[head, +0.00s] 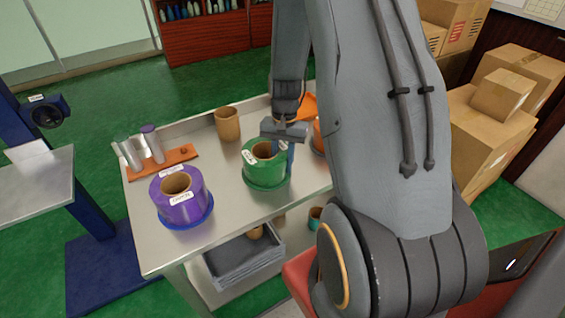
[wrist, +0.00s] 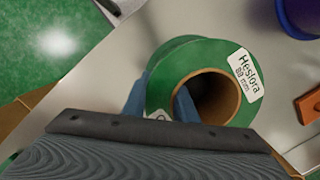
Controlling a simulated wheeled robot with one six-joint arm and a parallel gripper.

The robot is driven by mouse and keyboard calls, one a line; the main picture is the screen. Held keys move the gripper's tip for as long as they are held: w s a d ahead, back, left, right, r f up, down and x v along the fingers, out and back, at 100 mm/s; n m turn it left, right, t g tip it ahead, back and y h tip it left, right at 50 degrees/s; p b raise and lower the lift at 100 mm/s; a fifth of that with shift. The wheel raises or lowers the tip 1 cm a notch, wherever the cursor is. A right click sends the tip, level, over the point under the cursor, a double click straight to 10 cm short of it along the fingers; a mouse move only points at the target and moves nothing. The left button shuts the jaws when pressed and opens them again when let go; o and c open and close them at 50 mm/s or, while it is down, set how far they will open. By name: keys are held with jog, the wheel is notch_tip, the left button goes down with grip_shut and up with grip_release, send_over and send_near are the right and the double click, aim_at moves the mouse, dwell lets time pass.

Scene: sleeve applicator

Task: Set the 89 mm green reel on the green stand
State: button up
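The green reel (head: 262,158) has a brown cardboard core and a white label. It stands upright on the metal table, with a round green stand (head: 268,184) showing at its foot. I cannot see whether any gap lies between them. In the wrist view the reel (wrist: 210,55) shows from above, its label reading "Heslora 89 mm". My gripper (wrist: 160,100) straddles the reel's wall, one blue finger outside it and one inside the core. Both fingers look to be against the wall. In the head view my gripper (head: 284,148) is at the reel's right side, partly hidden.
A purple reel (head: 180,200) stands on a blue stand (head: 188,221) to the left. A bare cardboard core (head: 228,124) stands behind. An orange rack (head: 172,161) with tubes lies at the left. Orange items at the right are partly hidden by my arm. A grey tray (head: 245,262) is below.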

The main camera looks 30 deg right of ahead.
jog(key=shift+w+r, duration=0.1)
jog(key=shift+r, duration=0.45)
jog(key=r, duration=0.3)
jog(key=r+b, duration=0.1)
jog(key=r, duration=0.3)
jog(key=w+d+r+b, duration=0.1)
jog(key=r, duration=0.2)
jog(key=shift+r, duration=0.3)
jog(key=shift+s+a+r, duration=0.1)
jog(key=shift+r, duration=0.5)
jog(key=s+a+n+t+h, duration=0.1)
jog(key=s+a+n+t, duration=0.1)
jog(key=s+a+n, duration=0.7)
jog(key=s+a, duration=0.2)
jog(key=a, duration=0.4)
jog(key=shift+r, duration=0.3)
jog(key=shift+s, duration=0.1)
